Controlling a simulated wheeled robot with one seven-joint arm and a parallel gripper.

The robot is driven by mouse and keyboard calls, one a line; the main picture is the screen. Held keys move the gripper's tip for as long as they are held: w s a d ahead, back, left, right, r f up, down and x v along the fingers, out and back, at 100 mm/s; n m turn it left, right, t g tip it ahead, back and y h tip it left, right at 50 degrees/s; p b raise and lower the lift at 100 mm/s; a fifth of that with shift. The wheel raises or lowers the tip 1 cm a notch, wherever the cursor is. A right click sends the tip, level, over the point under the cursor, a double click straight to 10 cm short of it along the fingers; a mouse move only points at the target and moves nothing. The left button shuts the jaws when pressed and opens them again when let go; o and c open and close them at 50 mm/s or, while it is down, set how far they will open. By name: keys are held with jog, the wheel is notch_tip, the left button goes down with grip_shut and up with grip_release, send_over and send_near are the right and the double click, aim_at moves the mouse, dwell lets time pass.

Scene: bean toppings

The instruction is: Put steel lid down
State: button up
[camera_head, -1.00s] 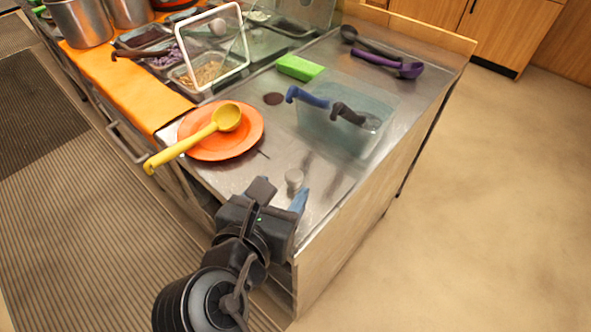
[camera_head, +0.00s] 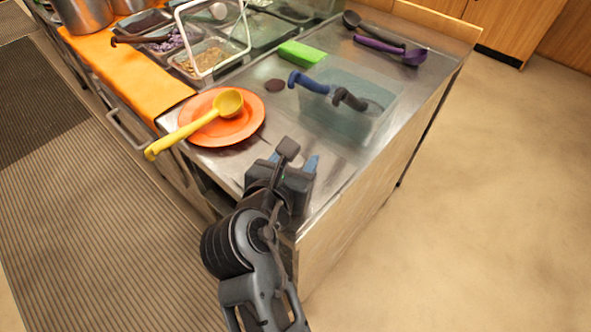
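My gripper (camera_head: 293,161) is low over the front corner of the steel counter (camera_head: 335,175). Its two blue fingertips show apart on either side of a dark block on the wrist, so it looks open. I cannot make out a steel lid now. The counter spot where a small round metal knob showed earlier is covered by my gripper. Whether the fingers are around that knob or touch anything is hidden.
An orange plate (camera_head: 254,128) with a yellow ladle (camera_head: 190,130) lies left of my gripper. Behind are a clear bin (camera_head: 350,122) with blue and black handled utensils, a green sponge (camera_head: 302,53) and a purple ladle (camera_head: 392,49). The counter's right edge drops to the floor.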

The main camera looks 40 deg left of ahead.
grip_shut()
jog(key=shift+r, duration=0.2)
